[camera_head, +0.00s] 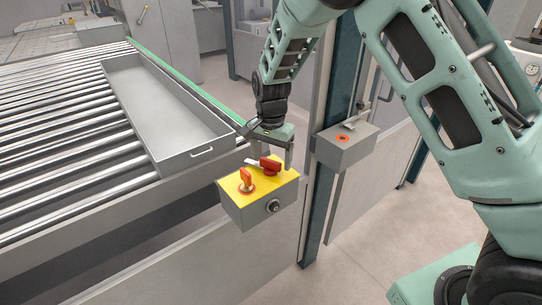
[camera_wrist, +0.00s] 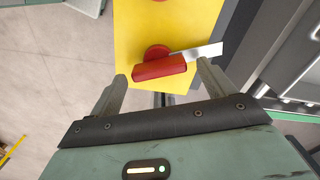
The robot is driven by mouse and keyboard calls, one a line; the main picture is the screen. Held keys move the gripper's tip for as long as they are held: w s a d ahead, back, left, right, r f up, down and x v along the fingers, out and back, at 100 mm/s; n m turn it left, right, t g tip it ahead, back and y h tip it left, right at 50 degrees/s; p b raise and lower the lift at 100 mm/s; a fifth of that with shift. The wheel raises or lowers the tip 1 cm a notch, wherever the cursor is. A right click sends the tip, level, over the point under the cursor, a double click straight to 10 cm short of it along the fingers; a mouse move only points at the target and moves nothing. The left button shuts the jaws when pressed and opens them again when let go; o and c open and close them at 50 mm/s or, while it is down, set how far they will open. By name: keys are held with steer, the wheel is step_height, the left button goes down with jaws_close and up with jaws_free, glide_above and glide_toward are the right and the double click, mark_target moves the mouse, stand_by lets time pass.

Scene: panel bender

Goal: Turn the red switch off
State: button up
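The red switch (camera_head: 271,166) is a rotary handle on the yellow top of a grey control box (camera_head: 258,206), with a metal strip beside it. In the wrist view the red switch (camera_wrist: 158,69) lies crosswise, slightly tilted, with its round base behind it and the metal strip (camera_wrist: 200,52) running to the right. My gripper (camera_head: 270,158) is over the box at the red switch. In the wrist view my gripper (camera_wrist: 161,73) is open, its fingers spread either side of the handle. I cannot tell whether a finger touches it.
A roller conveyor (camera_head: 60,130) carries a grey metal tray (camera_head: 202,155) at left. Another grey box (camera_head: 346,150) with an orange-ringed button is at right.

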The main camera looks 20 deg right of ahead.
step_height(320, 180, up, 17)
steer(key=b, duration=0.4)
steer(key=shift+r, duration=0.2)
stand_by(0.3)
steer(key=s+a+f+n+b, duration=0.1)
steer(key=s+a+f+n, duration=0.2)
steer(key=s, duration=0.4)
steer(key=s+a+f+n+y+b, duration=0.1)
steer(key=s+a+f+n, duration=0.1)
steer(key=s+a+n, duration=0.3)
steer(key=s+a+f+n+b, duration=0.1)
steer(key=s+f+n, duration=0.15)
steer(key=s, duration=0.55)
steer(key=s+d+f+n+b, duration=0.1)
steer(key=s+f+n, duration=0.2)
steer(key=s, duration=0.4)
steer(key=s+d+f+n, duration=0.1)
steer(key=s+f+n, duration=0.2)
steer(key=s, duration=0.4)
steer(key=shift+d+f+n+b, duration=0.15)
steer(key=shift+n+b, duration=0.2)
steer(key=shift+n, duration=0.1)
